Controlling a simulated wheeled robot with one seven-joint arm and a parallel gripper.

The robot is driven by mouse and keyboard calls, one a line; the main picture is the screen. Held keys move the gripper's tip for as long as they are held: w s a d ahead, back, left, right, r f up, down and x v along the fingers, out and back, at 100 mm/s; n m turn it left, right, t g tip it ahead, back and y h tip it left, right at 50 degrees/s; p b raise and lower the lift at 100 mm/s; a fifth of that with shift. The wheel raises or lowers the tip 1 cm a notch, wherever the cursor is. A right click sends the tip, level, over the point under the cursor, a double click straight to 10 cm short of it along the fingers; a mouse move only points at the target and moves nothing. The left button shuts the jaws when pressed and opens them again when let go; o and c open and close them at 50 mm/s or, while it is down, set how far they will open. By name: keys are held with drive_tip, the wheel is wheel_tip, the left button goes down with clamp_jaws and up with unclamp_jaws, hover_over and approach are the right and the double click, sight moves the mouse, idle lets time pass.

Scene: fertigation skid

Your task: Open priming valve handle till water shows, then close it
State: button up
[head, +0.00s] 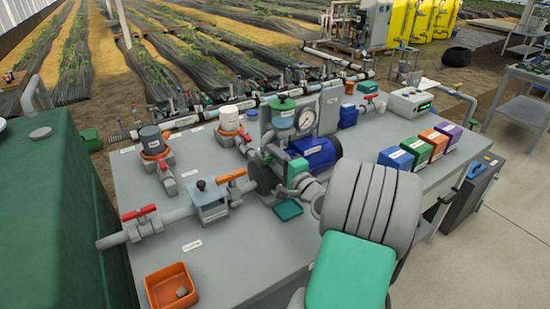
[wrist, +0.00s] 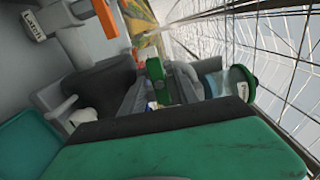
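A small green handle (wrist: 155,70) stands upright in the middle of the wrist view, taken to be the priming valve handle. It also shows small in the head view (head: 266,157), above the dark pump casing (head: 262,176). My gripper (wrist: 160,88) reaches to it, with grey fingers around its lower part. Whether they touch or grip it is unclear. My gripper's body hides the valve's base. A clear bowl with a green lid (head: 283,111) stands behind the pump and shows at right in the wrist view (wrist: 238,82). No water stream is visible at the valve.
A teal tray (head: 288,210) lies below the pump. The pressure gauge (head: 292,133) and blue motor (head: 317,151) are close to my gripper. Red-handled valve (head: 139,212) and orange-handled valve (head: 232,175) are left. Colored boxes (head: 415,150) stand right. The front-left bench is mostly clear.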

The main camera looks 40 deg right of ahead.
drive_tip(key=shift+s, duration=0.1)
drive_tip(key=s, duration=0.7)
drive_tip(key=shift+s+a+b, duration=0.25)
drive_tip(key=shift+s+b, duration=0.05)
idle(0.7)
